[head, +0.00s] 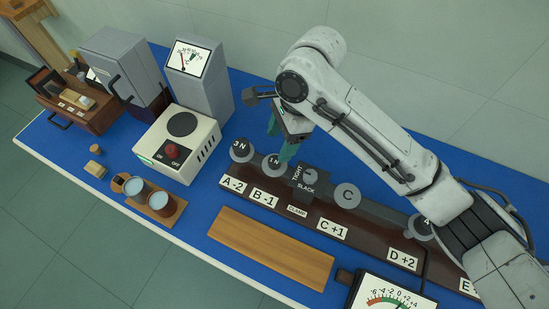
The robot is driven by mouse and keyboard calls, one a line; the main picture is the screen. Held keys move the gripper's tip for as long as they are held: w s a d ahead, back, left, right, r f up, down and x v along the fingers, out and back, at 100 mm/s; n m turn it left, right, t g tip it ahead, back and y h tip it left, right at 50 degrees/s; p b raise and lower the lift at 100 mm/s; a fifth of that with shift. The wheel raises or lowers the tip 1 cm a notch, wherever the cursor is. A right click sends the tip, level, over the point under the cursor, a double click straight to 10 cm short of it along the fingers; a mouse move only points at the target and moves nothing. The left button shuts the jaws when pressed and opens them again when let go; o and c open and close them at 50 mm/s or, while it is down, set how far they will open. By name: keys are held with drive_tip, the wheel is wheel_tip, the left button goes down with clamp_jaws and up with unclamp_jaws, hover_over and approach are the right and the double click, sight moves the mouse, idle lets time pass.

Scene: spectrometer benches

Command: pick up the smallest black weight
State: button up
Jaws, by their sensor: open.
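A dark weight marked "3 N" (241,148) sits at the left end of the long dark rack (318,226), above the A -2 label. A smaller-looking dark weight marked "1 N" (273,164) sits just right of it, near the B -1 label. A grey disc marked "C" (347,194) stands further right. Another round piece (419,228) is partly hidden by my arm. My gripper (279,144) has teal fingers, spread apart and empty. It is over the "1 N" weight, its nearer finger close to that weight; whether they touch I cannot tell.
A clamp block marked TIGHT and SLACK (309,182) stands just right of the "1 N" weight. A white box with a red knob (178,146) is left. A wooden board (271,249) lies in front. A dial meter (391,294) is at the front right.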

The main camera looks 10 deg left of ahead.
sight(275, 160)
drive_tip(key=shift+s+d+p+x, duration=0.15)
drive_tip(key=shift+p+x, duration=0.15)
drive_tip(key=shift+x, duration=1.05)
drive_tip(key=shift+s+d+p+x, duration=0.15)
drive_tip(key=shift+p+x, duration=0.1)
drive_tip(key=shift+x, duration=1.15)
drive_tip(key=c, duration=1.2)
